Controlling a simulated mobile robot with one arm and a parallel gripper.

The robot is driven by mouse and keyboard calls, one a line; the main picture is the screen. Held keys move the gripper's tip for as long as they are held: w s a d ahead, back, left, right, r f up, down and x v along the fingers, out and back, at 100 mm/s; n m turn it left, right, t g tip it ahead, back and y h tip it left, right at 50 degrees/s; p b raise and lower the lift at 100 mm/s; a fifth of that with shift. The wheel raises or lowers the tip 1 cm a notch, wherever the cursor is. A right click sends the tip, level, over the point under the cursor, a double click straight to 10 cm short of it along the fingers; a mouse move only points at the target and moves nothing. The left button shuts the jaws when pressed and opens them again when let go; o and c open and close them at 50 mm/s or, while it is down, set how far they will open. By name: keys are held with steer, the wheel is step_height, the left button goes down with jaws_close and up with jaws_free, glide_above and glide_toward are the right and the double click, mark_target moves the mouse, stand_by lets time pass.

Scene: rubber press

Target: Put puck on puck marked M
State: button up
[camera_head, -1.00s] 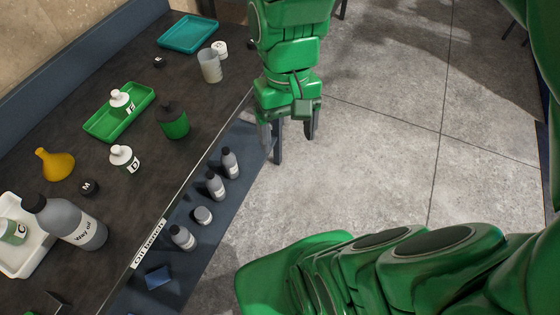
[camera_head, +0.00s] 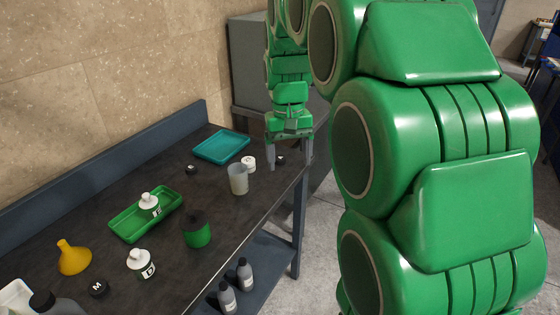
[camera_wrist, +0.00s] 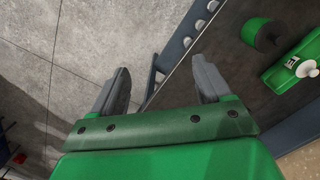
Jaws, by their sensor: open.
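The puck marked M (camera_head: 97,288) is a small black disc with a white letter, lying on the dark bench top at the near left in the head view. A second small black puck (camera_head: 191,169) with a pale mark lies farther back, near the teal tray. A third small black puck (camera_head: 281,160) sits at the bench's far right corner, partly hidden by my gripper. My gripper (camera_head: 290,160) points down there, open and empty. In the wrist view my gripper (camera_wrist: 160,82) has its fingers spread over floor and bench edge, with nothing between them; no puck shows.
Close by are a white-lidded jar (camera_head: 248,163) and a translucent beaker (camera_head: 238,181). Bottles stand on the lower shelf.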

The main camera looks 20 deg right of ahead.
steer(key=w+d+f, duration=0.2)
steer(key=w, duration=1)
steer(key=t, duration=0.1)
glide_toward(280, 158)
steer(key=shift+s+a, duration=0.15)
steer(key=shift+a, duration=0.05)
steer(key=shift+w+d+f, duration=0.1)
steer(key=shift+w+f, duration=0.15)
steer(key=shift+f, duration=0.15)
steer(key=shift+d+f, duration=0.15)
steer(key=shift+f, duration=3.7)
steer(key=shift+s, duration=0.1)
steer(key=c, duration=1.2)
steer(key=shift+r, duration=0.15)
